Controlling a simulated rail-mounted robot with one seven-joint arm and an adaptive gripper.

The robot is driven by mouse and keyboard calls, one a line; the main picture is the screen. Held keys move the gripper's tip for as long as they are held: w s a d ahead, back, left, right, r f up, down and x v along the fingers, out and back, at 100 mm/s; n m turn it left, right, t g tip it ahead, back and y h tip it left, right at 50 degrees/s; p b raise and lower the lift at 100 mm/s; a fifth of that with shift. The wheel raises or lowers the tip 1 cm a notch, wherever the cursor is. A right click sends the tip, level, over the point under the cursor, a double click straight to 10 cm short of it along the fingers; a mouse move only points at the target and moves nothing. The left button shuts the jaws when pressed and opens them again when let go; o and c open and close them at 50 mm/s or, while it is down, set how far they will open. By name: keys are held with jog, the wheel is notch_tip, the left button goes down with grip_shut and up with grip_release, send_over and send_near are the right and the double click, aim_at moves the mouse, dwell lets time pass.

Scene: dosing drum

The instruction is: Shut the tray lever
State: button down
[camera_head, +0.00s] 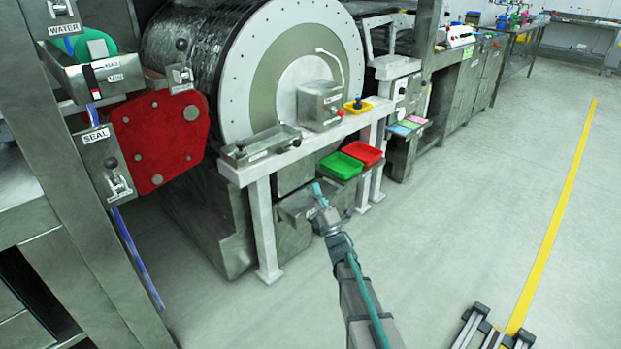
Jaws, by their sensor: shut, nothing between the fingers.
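My gripper (319,195) is at the end of my arm in the lower middle. It looks small and shut, with nothing seen in it. I cannot make out which lever is the tray lever. A low metal box (262,146) with a dark knob and a small unreadable label lies on the bench, up and left of my gripper. A taller metal box (320,105) with a red knob stands behind it.
A large drum (290,65) stands behind the white bench (250,172). At left are a lever plate marked SEAL (108,165), one marked WATER (55,14), and a red plate (158,140).

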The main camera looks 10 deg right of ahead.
aim_at(291, 146)
jog(key=b+x, duration=0.1)
jog(key=x, duration=1.2)
